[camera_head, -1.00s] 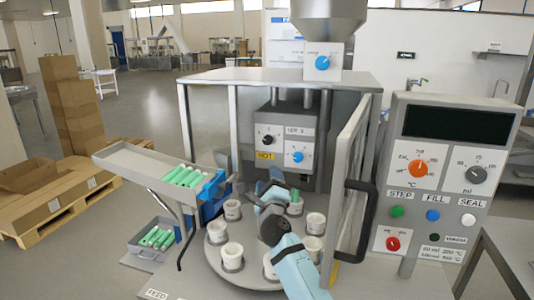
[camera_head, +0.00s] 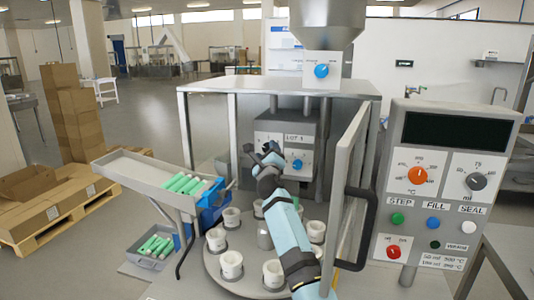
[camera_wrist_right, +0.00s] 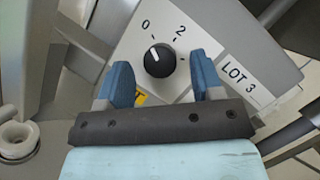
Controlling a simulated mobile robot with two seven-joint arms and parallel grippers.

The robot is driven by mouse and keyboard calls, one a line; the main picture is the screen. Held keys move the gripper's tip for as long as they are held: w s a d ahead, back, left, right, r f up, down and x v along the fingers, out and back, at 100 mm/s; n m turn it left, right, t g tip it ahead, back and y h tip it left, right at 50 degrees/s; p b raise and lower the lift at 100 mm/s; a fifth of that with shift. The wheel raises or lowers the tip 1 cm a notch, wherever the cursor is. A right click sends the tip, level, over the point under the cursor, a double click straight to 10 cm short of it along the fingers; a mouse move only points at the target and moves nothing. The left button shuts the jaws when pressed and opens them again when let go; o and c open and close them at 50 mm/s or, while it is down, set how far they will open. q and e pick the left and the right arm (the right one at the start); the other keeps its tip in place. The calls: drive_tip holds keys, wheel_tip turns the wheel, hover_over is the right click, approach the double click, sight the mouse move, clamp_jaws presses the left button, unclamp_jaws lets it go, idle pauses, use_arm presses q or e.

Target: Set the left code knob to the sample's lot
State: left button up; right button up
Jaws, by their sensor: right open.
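The left code knob (camera_wrist_right: 159,60) is black with a white pointer mark, on a grey-and-white panel (camera_head: 270,125) under the hopper. In the right wrist view its mark points up-left, roughly toward the printed 0; a 2 stands to its right. A label (camera_wrist_right: 239,77) on the panel reads LOT 3. My right gripper (camera_wrist_right: 163,72) is open, its two blue fingers on either side of the knob in the picture; contact cannot be told. In the head view my right gripper (camera_head: 266,150) covers the left knob. My left gripper is not in view.
A blue knob (camera_head: 298,164) sits right of the gripper. A turntable (camera_head: 240,275) with several white cups lies below. An open door with a black handle (camera_head: 362,225) stands right of my arm. A chute (camera_head: 140,172) with green tubes is at left.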

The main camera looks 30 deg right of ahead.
drive_tip(key=shift+w+d+r, duration=0.15)
drive_tip(key=shift+w+d, duration=0.05)
drive_tip(key=shift+w, duration=0.15)
